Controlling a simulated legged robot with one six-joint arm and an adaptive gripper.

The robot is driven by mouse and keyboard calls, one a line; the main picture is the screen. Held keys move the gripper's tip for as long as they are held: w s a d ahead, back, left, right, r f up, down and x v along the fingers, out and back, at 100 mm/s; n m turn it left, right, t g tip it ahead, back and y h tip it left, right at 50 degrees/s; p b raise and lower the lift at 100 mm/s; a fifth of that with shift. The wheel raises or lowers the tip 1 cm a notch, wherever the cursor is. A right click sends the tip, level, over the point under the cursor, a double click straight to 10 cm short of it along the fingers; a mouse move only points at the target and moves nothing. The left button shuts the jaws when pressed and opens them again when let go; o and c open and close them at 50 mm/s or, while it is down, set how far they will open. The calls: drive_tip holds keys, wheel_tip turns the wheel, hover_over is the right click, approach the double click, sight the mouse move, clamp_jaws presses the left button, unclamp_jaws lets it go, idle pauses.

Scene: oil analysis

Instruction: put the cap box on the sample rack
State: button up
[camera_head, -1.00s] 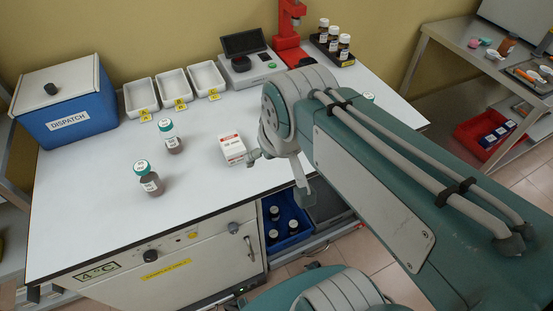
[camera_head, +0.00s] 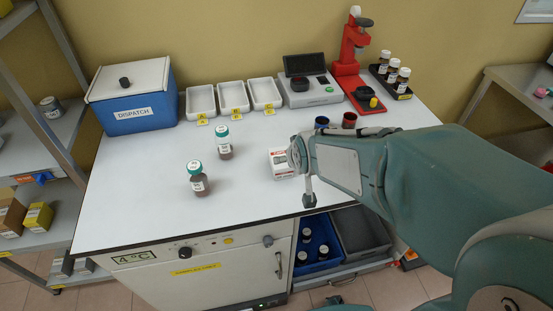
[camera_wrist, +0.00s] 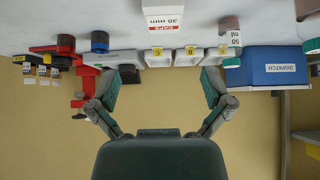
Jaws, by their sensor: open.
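The cap box (camera_head: 280,166) is a small white box with red print, lying on the white bench top right of two green-capped bottles. It also shows in the wrist view (camera_wrist: 163,17) at the top, upside down. My gripper (camera_head: 305,172) is beside the box's right side in the head view, partly hiding it. In the wrist view my gripper (camera_wrist: 160,88) is open and empty, with its fingers spread and the box beyond them. The sample rack (camera_head: 392,84) is a black rack at the bench's back right, holding three dark bottles with white caps.
Two bottles (camera_head: 200,180) stand left of the box. Three white trays (camera_head: 232,97), a scale (camera_head: 310,92) and a red stand (camera_head: 349,65) line the back. Blue (camera_head: 321,122) and red (camera_head: 349,120) cups stand behind my arm. A blue dispatch box (camera_head: 140,112) is back left.

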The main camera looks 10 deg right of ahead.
drive_tip(key=shift+t, duration=0.5)
drive_tip(key=x, duration=1.7)
drive_tip(key=shift+s+a+f, duration=0.15)
drive_tip(key=shift+a, duration=0.15)
drive_tip(key=c, duration=1)
